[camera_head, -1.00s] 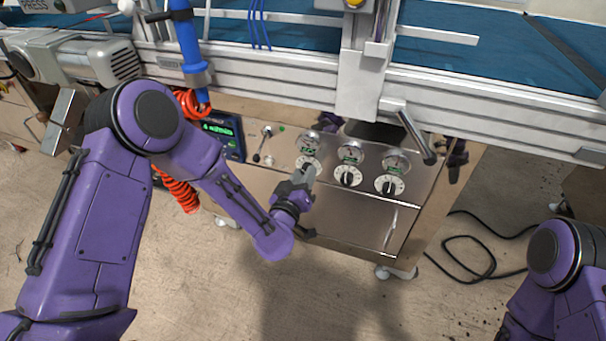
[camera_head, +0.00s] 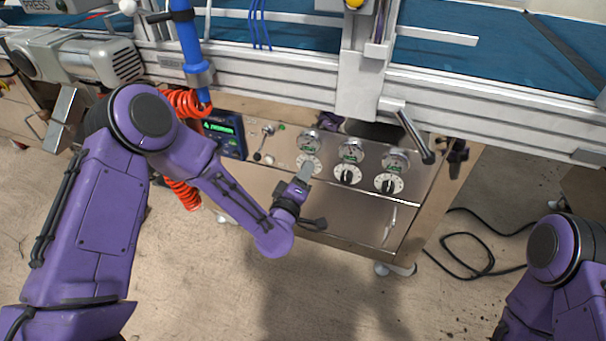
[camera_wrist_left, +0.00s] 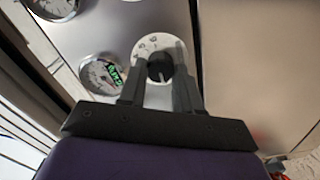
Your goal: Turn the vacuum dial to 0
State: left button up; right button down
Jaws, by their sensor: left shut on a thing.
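The control panel (camera_head: 350,205) has a row of three white dials with black knobs. My left gripper (camera_head: 307,172) is at the leftmost dial (camera_head: 311,158) and partly covers it. In the left wrist view the fingers of my left gripper (camera_wrist_left: 161,62) are shut on the black knob (camera_wrist_left: 158,69) of that dial, one finger on each side. White numbered scale (camera_wrist_left: 150,45) shows around the knob; I cannot tell which number it points to. My right gripper is out of view.
A gauge (camera_head: 309,141) sits above the gripped dial. The middle dial (camera_head: 347,174) and right dial (camera_head: 389,184) are close by. A metal lever (camera_head: 415,137) sticks out above the right dial. A digital display (camera_head: 222,130) is at the left.

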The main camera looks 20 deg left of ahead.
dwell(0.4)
pick_arm(q)
jog(key=o, duration=1)
jog(key=shift+o, duration=0.2)
jog(key=s+p, duration=0.1)
jog(key=s, duration=0.9)
jog(key=shift+s+a, duration=0.2)
jog(key=shift+s, duration=0.1)
